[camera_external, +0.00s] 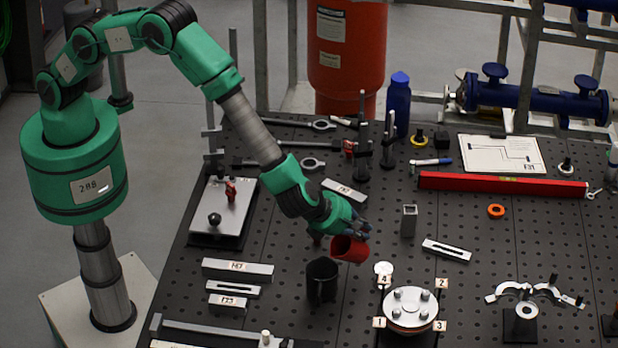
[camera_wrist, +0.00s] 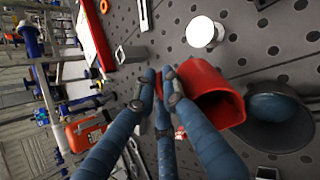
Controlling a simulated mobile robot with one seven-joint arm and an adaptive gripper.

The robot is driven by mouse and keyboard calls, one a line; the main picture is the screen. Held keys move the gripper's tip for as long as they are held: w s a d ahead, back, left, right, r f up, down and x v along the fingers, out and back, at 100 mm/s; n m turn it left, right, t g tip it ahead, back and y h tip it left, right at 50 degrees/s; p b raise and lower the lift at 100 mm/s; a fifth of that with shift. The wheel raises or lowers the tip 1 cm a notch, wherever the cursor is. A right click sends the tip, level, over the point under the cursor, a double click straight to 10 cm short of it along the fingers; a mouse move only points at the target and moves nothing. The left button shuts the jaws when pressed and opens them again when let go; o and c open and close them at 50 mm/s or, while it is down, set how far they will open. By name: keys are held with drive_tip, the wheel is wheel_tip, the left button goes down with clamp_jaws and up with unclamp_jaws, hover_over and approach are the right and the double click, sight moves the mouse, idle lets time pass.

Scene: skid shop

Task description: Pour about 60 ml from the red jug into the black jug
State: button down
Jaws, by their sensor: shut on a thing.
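The red jug (camera_external: 349,249) is held tilted above the perforated table, just to the upper right of the black jug (camera_external: 320,285). My gripper (camera_external: 346,228) is shut on the red jug. The black jug stands upright on the table with its handle facing the camera. In the wrist view, my gripper's blue fingers (camera_wrist: 160,88) are closed on the red jug (camera_wrist: 203,86). Its open end points toward the black jug (camera_wrist: 284,105), and its rim is close to the black rim. I cannot see any liquid stream, and the level in either jug cannot be told.
A round flange with numbered tags (camera_external: 409,309) and a white disc (camera_external: 383,268) lie right of the jugs. A square metal tube (camera_external: 409,220) stands behind right. Bare table lies between these things.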

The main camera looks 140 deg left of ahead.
drive_tip(key=shift+w+a+f+h+p, duration=0.1)
drive_tip(key=shift+a+f+h+p, duration=0.6)
drive_tip(key=shift+p, duration=1.35)
drive_tip(key=a+f+h+b, duration=0.1)
drive_tip(key=a+f+h, duration=0.1)
drive_tip(key=a+h, duration=0.4)
drive_tip(key=shift+w+a+f+h+b, duration=0.2)
drive_tip(key=shift+h+b, duration=0.1)
drive_tip(key=shift+h, duration=0.4)
